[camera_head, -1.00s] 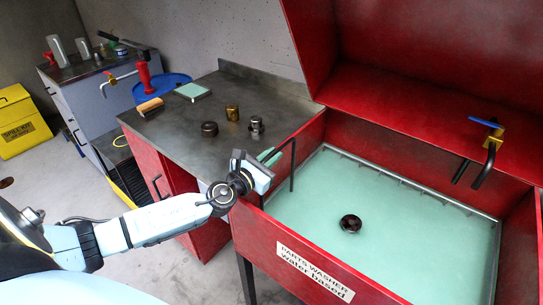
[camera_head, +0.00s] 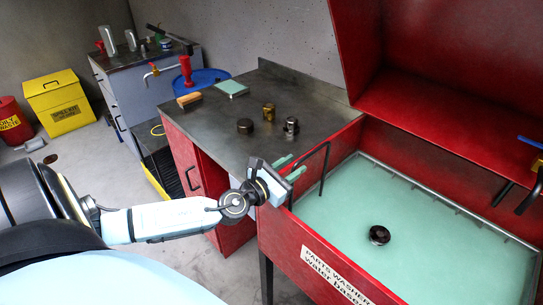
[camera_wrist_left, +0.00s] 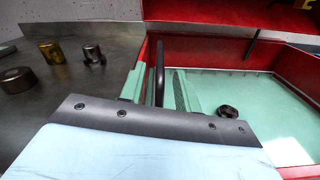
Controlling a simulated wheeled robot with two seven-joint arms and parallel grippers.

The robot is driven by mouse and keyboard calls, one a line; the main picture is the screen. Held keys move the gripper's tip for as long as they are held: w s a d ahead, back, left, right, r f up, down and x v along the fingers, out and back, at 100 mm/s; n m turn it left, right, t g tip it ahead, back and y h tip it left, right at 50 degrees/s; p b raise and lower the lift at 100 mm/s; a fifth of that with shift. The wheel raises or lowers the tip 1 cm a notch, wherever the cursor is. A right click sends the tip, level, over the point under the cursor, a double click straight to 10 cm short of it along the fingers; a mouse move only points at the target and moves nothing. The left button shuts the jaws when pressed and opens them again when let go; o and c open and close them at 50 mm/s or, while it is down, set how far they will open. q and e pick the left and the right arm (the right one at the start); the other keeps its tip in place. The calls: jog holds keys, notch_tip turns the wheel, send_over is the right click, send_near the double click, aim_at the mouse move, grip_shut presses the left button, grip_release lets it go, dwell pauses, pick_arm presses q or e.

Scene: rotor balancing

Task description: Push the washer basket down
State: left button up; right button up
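The washer basket (camera_head: 508,231) sits inside the red parts washer (camera_head: 285,240), its grey rim showing along the tank edge above pale green liquid. Its black bent handle (camera_head: 326,170) rises at the tank's left side. My left gripper (camera_head: 290,168) is at the handle. In the left wrist view its two green fingers (camera_wrist_left: 160,90) stand apart, with the handle bar (camera_wrist_left: 158,72) between them; I cannot tell whether they touch it. A dark ring-shaped part (camera_head: 379,235) shows in the liquid, and also in the wrist view (camera_wrist_left: 228,111). My right gripper is not in view.
A dark metal worktop (camera_head: 205,120) adjoins the washer on the left, with a dark cylinder (camera_head: 245,126), a brass part (camera_head: 268,112) and a steel part (camera_head: 291,125). The raised red lid and a black faucet (camera_head: 532,190) stand over the tank's far right.

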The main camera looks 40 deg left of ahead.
pick_arm(q)
jog(key=s, duration=0.8)
jog(key=shift+a+b, duration=0.3)
jog(key=shift+b, duration=0.1)
